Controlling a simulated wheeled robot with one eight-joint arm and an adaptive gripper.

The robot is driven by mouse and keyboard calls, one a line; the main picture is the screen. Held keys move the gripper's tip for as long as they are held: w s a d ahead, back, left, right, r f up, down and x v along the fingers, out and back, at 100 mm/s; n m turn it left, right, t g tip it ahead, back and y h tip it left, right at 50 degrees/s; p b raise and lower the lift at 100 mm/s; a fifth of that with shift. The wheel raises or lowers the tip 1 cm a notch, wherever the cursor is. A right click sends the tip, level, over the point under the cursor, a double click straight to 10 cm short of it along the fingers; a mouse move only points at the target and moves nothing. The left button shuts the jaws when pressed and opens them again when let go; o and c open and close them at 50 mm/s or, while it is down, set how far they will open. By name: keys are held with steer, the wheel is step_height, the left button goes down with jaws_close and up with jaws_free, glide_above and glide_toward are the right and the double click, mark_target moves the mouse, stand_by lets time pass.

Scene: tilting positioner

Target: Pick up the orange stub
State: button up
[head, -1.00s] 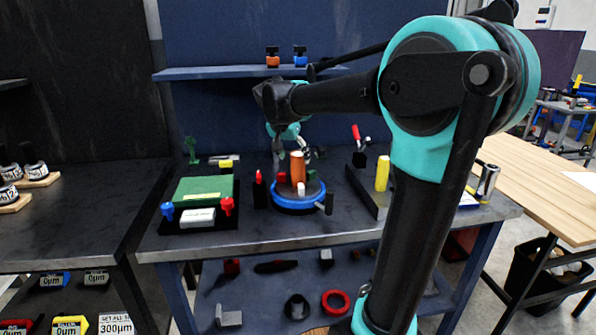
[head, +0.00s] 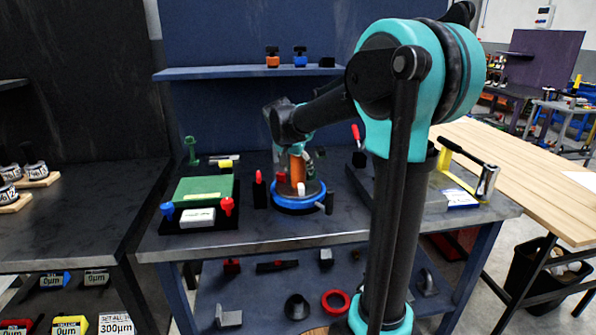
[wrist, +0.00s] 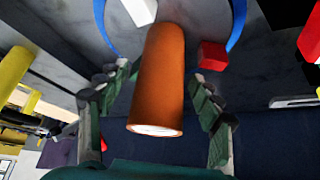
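The orange stub (head: 297,169) stands on the round blue-rimmed positioner (head: 291,208) on the bench. It fills the middle of the wrist view (wrist: 160,80), with its pale end toward the camera. My gripper (wrist: 164,80) is open, with one green-padded finger on each side of the stub. A gap shows between the stub and the right finger; the left finger is very close to the stub, and contact there cannot be told. In the head view my gripper (head: 299,150) is over the positioner, and my wrist partly hides the stub's top.
A red block (head: 281,177) and a white block (head: 301,188) sit close to the stub on the positioner. A green plate (head: 203,190) with blue and red knobs lies to the left. A red-handled clamp (head: 356,134) stands behind right. A shelf (head: 240,72) runs above the bench.

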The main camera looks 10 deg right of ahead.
jaws_close()
steer(key=shift+r, duration=0.1)
stand_by(0.4)
